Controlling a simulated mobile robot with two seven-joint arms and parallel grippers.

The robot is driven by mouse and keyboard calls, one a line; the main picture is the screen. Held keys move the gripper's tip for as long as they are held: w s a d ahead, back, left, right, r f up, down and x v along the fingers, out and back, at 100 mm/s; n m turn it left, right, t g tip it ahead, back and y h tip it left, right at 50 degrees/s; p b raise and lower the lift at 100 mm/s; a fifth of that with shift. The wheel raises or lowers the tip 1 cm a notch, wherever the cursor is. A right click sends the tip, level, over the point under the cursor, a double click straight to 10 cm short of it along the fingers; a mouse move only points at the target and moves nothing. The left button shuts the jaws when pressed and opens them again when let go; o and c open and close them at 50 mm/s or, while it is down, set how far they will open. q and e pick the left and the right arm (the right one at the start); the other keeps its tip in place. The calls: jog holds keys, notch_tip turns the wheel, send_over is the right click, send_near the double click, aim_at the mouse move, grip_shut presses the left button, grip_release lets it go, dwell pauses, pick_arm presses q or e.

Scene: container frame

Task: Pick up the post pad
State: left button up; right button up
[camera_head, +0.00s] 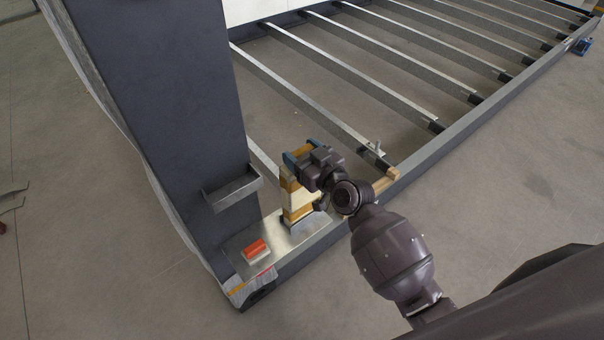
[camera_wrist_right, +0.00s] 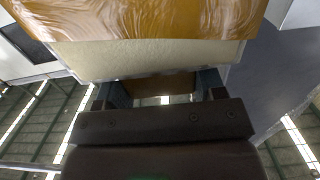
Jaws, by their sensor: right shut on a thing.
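The post pad (camera_head: 298,197) is a cream block wrapped in bands of orange-brown tape. In the head view it stands upright near the front corner of the frame, beside the tall dark post. Whether its lower end touches the metal plate is unclear. My right gripper (camera_head: 297,155) is at the pad's upper end, shut on it. In the right wrist view the pad (camera_wrist_right: 150,58) fills the top, with shiny brown tape and a cream face, and the gripper's fingers (camera_wrist_right: 162,88) reach to it. The fingertips are partly hidden by the pad. My left gripper is not in view.
The dark post (camera_head: 165,100) with a small metal bracket (camera_head: 233,190) rises at left. An orange-and-white block (camera_head: 256,250) lies on the metal corner plate (camera_head: 238,243). Metal crossbars (camera_head: 300,95) and a long side rail (camera_head: 470,118) extend behind.

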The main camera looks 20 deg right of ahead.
jog(key=shift+r, duration=0.25)
notch_tip(320, 180, up, 20)
jog(key=p, duration=0.4)
jog(key=shift+f, duration=0.2)
jog(key=shift+r, duration=0.1)
